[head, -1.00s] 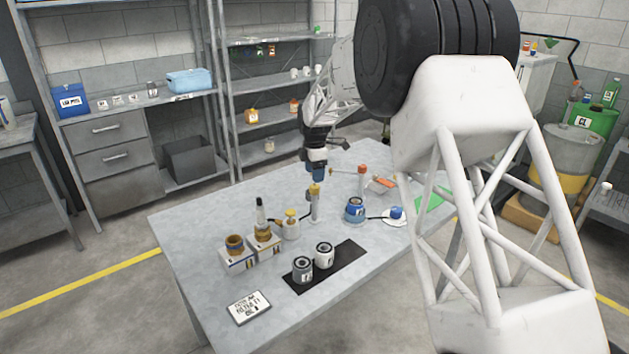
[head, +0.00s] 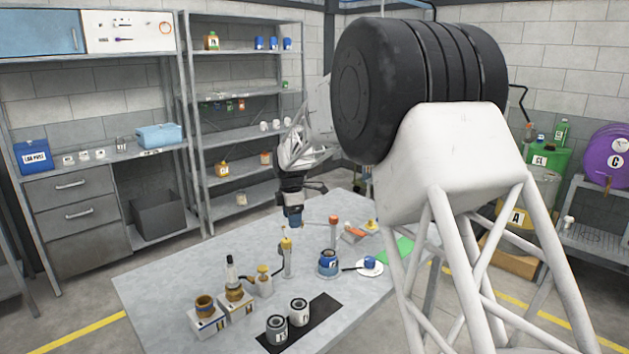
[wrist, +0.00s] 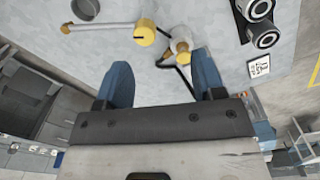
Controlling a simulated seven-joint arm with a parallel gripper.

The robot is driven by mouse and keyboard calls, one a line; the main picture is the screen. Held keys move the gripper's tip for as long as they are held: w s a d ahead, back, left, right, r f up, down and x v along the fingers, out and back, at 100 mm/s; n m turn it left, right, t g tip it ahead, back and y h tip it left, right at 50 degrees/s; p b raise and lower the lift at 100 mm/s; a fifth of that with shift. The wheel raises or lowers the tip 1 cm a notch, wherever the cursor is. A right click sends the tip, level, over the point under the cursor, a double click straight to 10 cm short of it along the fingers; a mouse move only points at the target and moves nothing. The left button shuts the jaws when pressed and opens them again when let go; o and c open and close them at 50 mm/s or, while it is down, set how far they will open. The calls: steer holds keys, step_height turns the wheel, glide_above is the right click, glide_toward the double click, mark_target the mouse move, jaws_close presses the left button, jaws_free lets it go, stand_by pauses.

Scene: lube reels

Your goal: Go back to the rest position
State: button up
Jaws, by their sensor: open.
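The small bottle with a yellow pump top (wrist: 181,48) lies just past the fingers in that view.
Shelves (head: 245,98) stand behind.

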steer(key=s+d+r+m, duration=0.4)
steer(key=s+d, duration=0.2)
steer(key=s, duration=0.3)
steer(key=s+d+r+m+t, duration=0.1)
steer(key=s+d+r+m, duration=0.25)
steer(key=s+d, duration=0.4)
steer(key=s+d+r+m, duration=0.4)
steer(key=s+r, duration=0.1)
steer(key=s, duration=0.5)
steer(key=s+d+f+m, duration=0.1)
steer(key=s+d+m, duration=0.2)
steer(key=s, duration=0.7)
steer(key=s+d+f+m+t, duration=0.1)
steer(key=s+d+f+m, duration=0.1)
steer(key=s, duration=0.8)
steer(key=s+d+f+m, duration=0.2)
steer(key=s+d+m, duration=0.2)
steer(key=s, duration=0.6)
steer(key=shift+s+d+f+m, duration=0.15)
steer(key=shift+d+f+m, duration=0.15)
steer(key=shift+m, duration=0.55)
